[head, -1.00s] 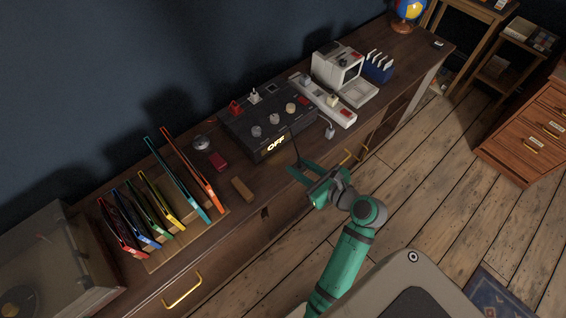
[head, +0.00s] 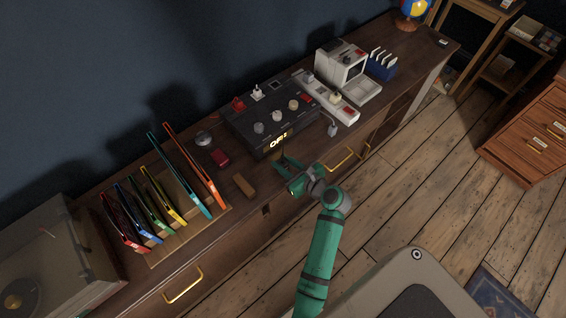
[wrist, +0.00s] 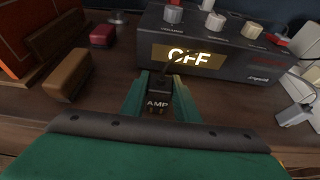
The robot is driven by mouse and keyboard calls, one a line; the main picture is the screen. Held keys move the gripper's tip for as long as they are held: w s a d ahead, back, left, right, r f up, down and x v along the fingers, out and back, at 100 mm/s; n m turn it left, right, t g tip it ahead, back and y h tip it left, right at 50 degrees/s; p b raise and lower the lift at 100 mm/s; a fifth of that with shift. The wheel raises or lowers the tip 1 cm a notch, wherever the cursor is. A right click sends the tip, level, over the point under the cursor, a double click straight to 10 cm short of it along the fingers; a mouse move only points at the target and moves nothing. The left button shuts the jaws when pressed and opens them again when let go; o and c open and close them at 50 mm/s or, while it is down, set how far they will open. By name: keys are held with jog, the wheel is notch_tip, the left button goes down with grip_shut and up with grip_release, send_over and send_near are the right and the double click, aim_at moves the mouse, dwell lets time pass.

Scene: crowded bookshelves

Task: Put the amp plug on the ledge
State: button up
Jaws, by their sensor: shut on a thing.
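The amp plug (wrist: 156,98) is a small dark block marked "AMP", held between the two green fingers in the wrist view. A thin dark cable runs up from it towards the black amplifier with the lit "OFF" display (wrist: 183,57). My gripper (head: 283,162) is shut on the plug, just in front of the amplifier (head: 275,112), at the front of the wooden sideboard. The plug is too small to make out in the head view. I cannot tell which surface is the ledge.
Left of the gripper lie a brown block (wrist: 67,82) and a red block (wrist: 103,35). A white power strip (head: 330,100) with plugs stands to the right of the amplifier. A rack of coloured frames (head: 157,200) stands further left.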

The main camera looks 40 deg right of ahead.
jog(key=shift+f, duration=0.15)
jog(key=o, duration=1.1)
jog(key=shift+c, duration=0.2)
jog(key=shift+s, duration=0.15)
jog(key=v, duration=1.2)
